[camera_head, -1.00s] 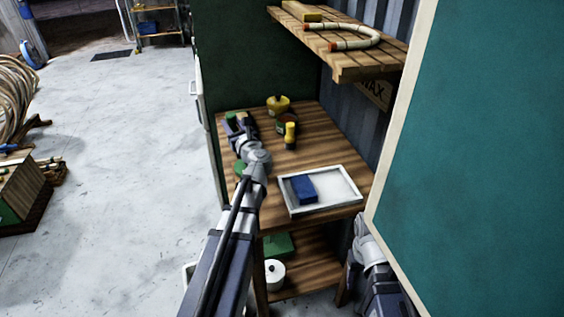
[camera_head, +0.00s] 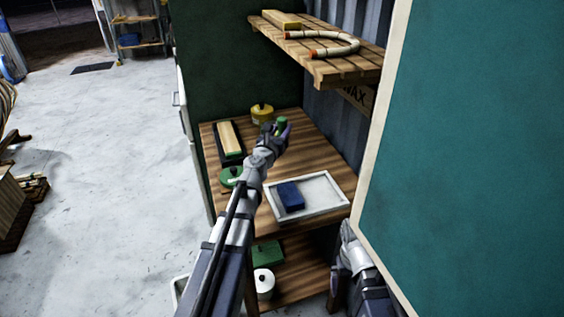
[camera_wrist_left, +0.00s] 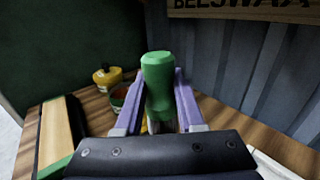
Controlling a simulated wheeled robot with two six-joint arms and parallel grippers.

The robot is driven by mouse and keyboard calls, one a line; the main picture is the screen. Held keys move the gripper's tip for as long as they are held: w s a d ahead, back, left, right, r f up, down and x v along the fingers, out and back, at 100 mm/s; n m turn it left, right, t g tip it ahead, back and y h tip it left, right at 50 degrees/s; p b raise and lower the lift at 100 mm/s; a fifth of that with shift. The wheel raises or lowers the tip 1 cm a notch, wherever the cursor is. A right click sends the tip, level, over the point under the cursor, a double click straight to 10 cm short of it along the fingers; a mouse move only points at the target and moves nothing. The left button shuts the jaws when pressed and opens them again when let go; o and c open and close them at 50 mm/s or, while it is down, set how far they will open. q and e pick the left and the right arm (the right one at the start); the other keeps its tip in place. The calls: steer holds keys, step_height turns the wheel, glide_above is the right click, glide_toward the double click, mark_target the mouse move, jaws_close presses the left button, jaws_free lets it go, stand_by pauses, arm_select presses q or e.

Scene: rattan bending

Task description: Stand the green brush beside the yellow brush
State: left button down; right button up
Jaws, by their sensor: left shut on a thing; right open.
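My left gripper (camera_head: 275,129) is shut on the green brush (camera_head: 282,123) over the back of the wooden table (camera_head: 315,153). In the left wrist view the green brush (camera_wrist_left: 157,85) stands upright between the purple fingers of my left gripper (camera_wrist_left: 157,100). Its lower end is mostly hidden, so I cannot tell whether it touches the table. My right gripper (camera_head: 347,240) is low at the right, beside the teal panel, empty and partly seen.
A yellow tin (camera_head: 262,113) stands at the back, with a red-topped tin (camera_wrist_left: 118,97) near it. A dark tray with a pale block (camera_head: 230,138) and a green round thing (camera_head: 230,177) lie left. A white tray (camera_head: 328,207) holds a blue block (camera_head: 290,195). A shelf (camera_head: 330,68) overhangs.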

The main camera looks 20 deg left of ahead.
arm_select(q)
step_height(320, 180, down, 10)
steer(key=b, duration=0.9)
steer(key=shift+r, duration=0.3)
steer(key=c, duration=1)
jaws_free()
steer(key=shift+f, duration=0.2)
steer(key=o, duration=0.5)
steer(key=shift+r, duration=0.15)
steer(key=shift+s+r, duration=0.1)
steer(key=s, duration=1.1)
steer(key=shift+s+a, duration=0.35)
steer(key=shift+s, duration=0.05)
